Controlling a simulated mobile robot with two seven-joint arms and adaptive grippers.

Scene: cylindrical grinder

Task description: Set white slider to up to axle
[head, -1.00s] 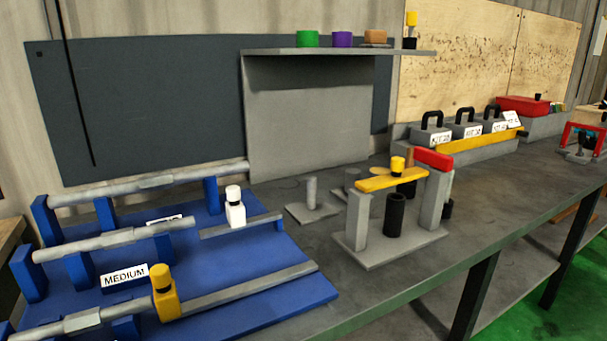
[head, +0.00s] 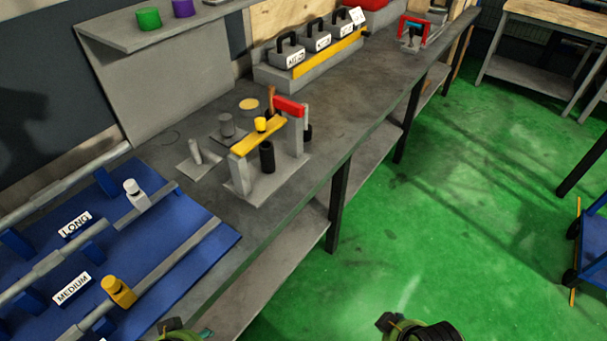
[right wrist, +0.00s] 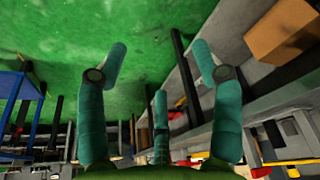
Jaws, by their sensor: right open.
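The white slider (head: 137,196) stands upright on a grey rail on the blue base in the head view, in the row by the LONG label (head: 75,226). The grey axle (head: 52,262) of that row lies to its lower left. A gap shows between slider and axle end. My right gripper (right wrist: 160,72) is open in the right wrist view, with teal fingers apart and nothing between them. It points at the floor and bench side, away from the slider. Of my left gripper (head: 196,334) only a small part shows at the bottom edge in the head view; its fingers are mostly hidden.
A yellow slider (head: 118,291) stands on the nearer rail by the MEDIUM label (head: 72,289). A grey stand with a yellow bar (head: 258,137) is further right on the bench. Green floor (head: 430,220) lies clear right of the bench.

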